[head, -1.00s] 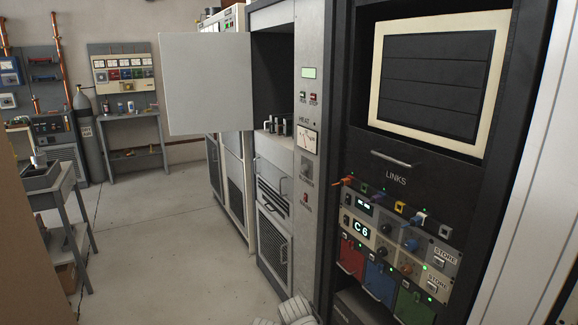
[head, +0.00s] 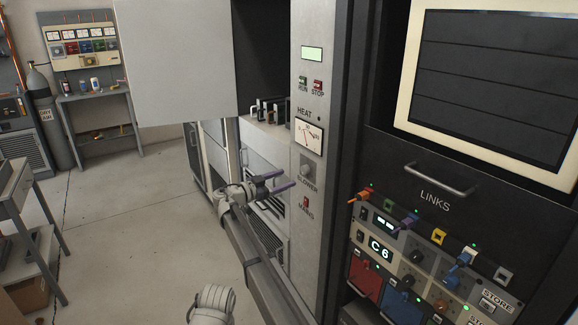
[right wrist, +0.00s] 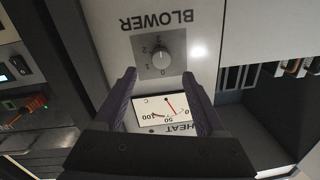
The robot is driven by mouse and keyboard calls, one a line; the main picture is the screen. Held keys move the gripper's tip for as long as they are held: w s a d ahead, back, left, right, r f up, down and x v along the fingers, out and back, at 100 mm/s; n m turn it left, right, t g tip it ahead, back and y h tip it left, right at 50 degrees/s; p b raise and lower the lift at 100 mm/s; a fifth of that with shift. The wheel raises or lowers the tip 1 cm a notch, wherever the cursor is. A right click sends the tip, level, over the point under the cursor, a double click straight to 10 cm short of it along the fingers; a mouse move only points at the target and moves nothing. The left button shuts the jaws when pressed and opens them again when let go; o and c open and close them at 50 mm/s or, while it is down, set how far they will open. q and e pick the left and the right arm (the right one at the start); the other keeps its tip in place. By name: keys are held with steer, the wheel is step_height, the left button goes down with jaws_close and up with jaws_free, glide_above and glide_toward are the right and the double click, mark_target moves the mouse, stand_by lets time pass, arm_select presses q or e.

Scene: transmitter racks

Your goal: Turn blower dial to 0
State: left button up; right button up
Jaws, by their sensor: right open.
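The blower dial (head: 308,168) is a small round grey knob on a grey square plate, on the light narrow panel above the BLOWER label. In the right wrist view the dial (right wrist: 162,61) appears upside down, with small numbers around it; its exact setting is too small to read. My right gripper (head: 284,181) has purple fingers and is open and empty, left of and slightly below the dial in the head view. In the right wrist view the open fingers (right wrist: 160,75) point toward the dial, apart from it. My left gripper is not in view.
The HEAT meter (head: 308,138) and the run and stop buttons (head: 311,84) are above the dial; the red mains switch (head: 306,203) is below. An open cabinet door (head: 175,60) sticks out at left. The LINKS rack (head: 450,235) stands at right.

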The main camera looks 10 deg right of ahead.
mark_target(303, 171)
steer(key=x, duration=0.7)
steer(key=shift+w+d+r, duration=0.15)
steer(key=shift+w+d, duration=0.15)
steer(key=shift+d, duration=0.05)
steer(key=shift+c, duration=0.2)
jaws_close()
